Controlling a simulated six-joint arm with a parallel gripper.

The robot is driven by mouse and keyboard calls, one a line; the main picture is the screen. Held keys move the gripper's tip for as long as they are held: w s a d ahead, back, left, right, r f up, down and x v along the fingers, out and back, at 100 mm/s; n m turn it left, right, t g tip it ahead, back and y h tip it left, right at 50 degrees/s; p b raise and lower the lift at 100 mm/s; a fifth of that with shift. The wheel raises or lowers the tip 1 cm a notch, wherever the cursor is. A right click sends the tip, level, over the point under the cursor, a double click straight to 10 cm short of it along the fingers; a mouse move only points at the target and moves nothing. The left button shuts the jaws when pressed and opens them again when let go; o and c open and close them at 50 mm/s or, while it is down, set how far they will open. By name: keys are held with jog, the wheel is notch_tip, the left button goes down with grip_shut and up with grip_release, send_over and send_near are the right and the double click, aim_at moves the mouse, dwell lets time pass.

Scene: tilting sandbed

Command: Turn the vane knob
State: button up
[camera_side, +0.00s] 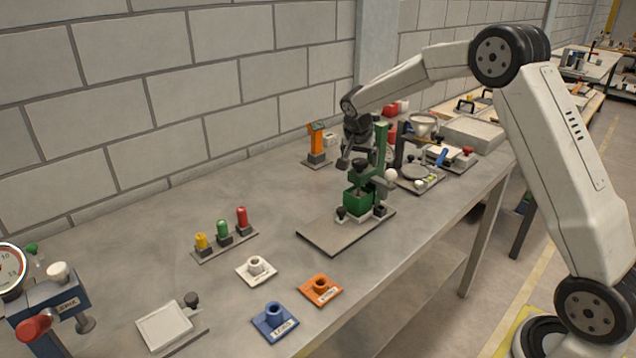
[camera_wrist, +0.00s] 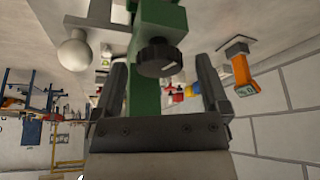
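A green stand (camera_side: 381,146) with an upright column rises from a flat grey base plate (camera_side: 325,238). A black round knob (camera_wrist: 161,57) sits on the green column, and a dark knob (camera_side: 360,164) shows there in the side view too; I cannot tell for sure that it is the vane knob. In the wrist view my gripper (camera_wrist: 160,66) is open, one finger on each side of the knob with gaps, nothing held. A white ball (camera_wrist: 75,53) is beside the column, also in the side view (camera_side: 391,174).
An orange device (camera_side: 317,138) stands behind the stand. Yellow, green and red buttons (camera_side: 223,229) are at left, with white, blue and orange socket plates (camera_side: 321,289) in front. A round dish fixture (camera_side: 418,174) is close at right.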

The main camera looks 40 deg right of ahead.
jog(key=shift+r, duration=0.1)
jog(key=v, duration=0.7)
jog(key=shift+r, duration=0.25)
jog(key=shift+s+a, duration=0.15)
dwell(0.5)
jog(key=s+a+f+n+y, duration=0.1)
jog(key=s+a+f+n, duration=0.3)
jog(key=s, duration=0.4)
jog(key=s+a+f+n+y, duration=0.1)
jog(key=s+a+f+n, duration=0.3)
jog(key=s, duration=0.4)
jog(key=s+a+f+n+y, duration=0.2)
jog(key=s+a+f+n, duration=0.2)
jog(key=s+a, duration=0.2)
jog(key=shift+s+a+n+t, duration=0.3)
jog(key=shift+s, duration=0.8)
